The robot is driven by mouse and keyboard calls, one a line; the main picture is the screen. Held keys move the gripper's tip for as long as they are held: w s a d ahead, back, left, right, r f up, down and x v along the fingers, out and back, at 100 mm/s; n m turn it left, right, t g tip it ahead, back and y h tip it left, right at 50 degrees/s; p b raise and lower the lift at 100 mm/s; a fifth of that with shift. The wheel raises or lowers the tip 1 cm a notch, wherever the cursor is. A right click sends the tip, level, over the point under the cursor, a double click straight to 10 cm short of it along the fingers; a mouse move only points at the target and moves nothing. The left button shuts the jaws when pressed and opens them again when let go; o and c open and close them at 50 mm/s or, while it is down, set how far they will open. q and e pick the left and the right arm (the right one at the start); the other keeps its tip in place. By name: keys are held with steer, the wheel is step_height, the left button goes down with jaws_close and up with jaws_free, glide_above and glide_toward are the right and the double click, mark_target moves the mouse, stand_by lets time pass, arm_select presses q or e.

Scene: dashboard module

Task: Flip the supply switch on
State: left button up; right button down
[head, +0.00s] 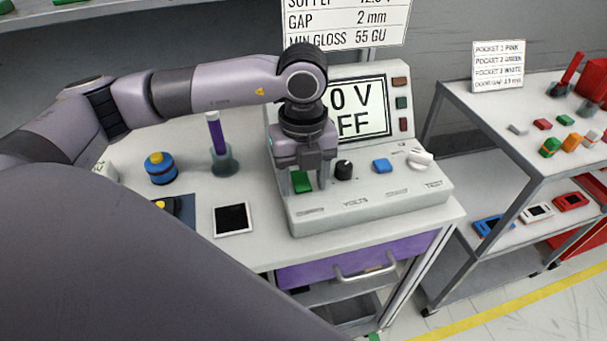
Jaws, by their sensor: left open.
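The power supply (360,208) is a light grey console on the bench. Its screen (372,115) shows "0 V" and "FF", with the left part hidden behind my arm. A green rocker switch (301,182) sits at the left of its sloping panel. My left gripper (304,184) is open and points down over the green switch, with one finger on each side of it in the picture. Whether the fingers touch the switch or panel, I cannot tell. A black knob (344,170), a blue button (382,165) and a white switch (420,158) sit further right. My right gripper is not in view.
A purple tube in a stand (220,150), a blue-and-yellow cylinder (160,168) and a black-faced square plate (233,219) stand left of the supply. A sign (345,22) hangs behind. A cart (490,115) with small coloured parts stands at right.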

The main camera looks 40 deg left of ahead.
mark_target(298, 171)
arm_select(q)
steer(key=shift+f, duration=0.1)
steer(key=shift+c, duration=0.3)
steer(key=c, duration=1)
steer(key=shift+w+a+r+g+h+p, duration=0.1)
steer(key=shift+w+a+g+h+p, duration=0.1)
steer(key=shift+g+h, duration=0.35)
steer(key=shift+w+a+r+g+h+p, duration=0.1)
steer(key=shift+g+h+p, duration=0.1)
steer(key=shift+g+h, duration=0.35)
steer(key=shift+w+a+r+g+h+p, duration=0.1)
steer(key=shift+a+g+h+p, duration=0.1)
steer(key=shift+g+h, duration=0.35)
steer(key=o, duration=1.1)
steer(key=shift+t, duration=0.25)
steer(key=shift+c, duration=0.2)
steer(key=shift+b+v, duration=0.4)
steer(key=shift+v, duration=3.15)
